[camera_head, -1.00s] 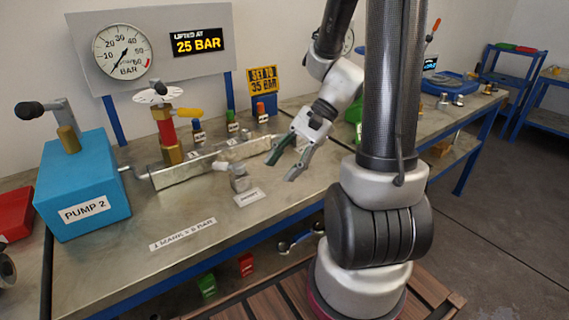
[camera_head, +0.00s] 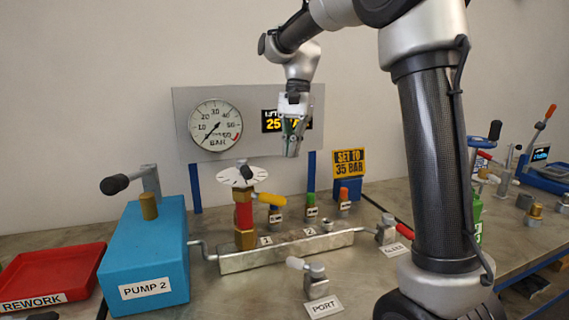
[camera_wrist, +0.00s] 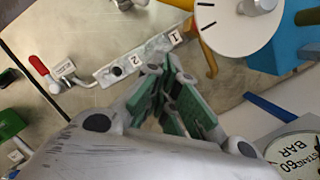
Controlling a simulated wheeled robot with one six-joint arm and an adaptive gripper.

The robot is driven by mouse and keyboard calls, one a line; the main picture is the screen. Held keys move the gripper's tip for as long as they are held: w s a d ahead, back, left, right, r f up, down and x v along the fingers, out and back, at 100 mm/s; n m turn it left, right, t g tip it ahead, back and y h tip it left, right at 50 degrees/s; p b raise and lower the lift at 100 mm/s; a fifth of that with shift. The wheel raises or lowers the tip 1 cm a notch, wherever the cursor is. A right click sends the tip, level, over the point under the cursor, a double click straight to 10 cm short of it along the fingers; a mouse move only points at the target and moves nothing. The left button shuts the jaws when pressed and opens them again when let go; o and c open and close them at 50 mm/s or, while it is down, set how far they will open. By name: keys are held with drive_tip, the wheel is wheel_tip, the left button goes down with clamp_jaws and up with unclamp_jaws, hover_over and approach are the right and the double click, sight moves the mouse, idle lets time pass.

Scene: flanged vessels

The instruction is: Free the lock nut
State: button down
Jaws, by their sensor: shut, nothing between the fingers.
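The valve stands upright on the silver manifold (camera_head: 290,252), with a brass base (camera_head: 245,239), a red sleeve (camera_head: 244,214) and a white dial (camera_head: 238,177) on top. I cannot clearly make out the lock nut itself. My gripper (camera_head: 291,151) is shut and empty, pointing down, higher in the picture than the dial and to its right. In the wrist view my gripper's green-padded fingers (camera_wrist: 168,78) show beside the manifold (camera_wrist: 140,60), apart from the dial (camera_wrist: 236,24).
A blue pump (camera_head: 146,255) stands left of the manifold, beside a red rework tray (camera_head: 50,280). The gauge (camera_head: 215,125) is on the panel behind. A port fitting (camera_head: 316,284) and a red-handled valve (camera_head: 390,232) stand in front and right. Small coloured-top parts (camera_head: 311,205) stand behind.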

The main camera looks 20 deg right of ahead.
sight(264, 198)
drive_tip(key=s+a+f, duration=0.4)
drive_tip(key=f, duration=0.4)
drive_tip(key=shift+s+a, duration=0.15)
drive_tip(key=shift+s, duration=0.05)
drive_tip(key=shift+s, duration=0.1)
drive_tip(key=shift+s+a+m, duration=0.1)
drive_tip(key=shift+s+m, duration=0.1)
drive_tip(key=shift+m, duration=0.2)
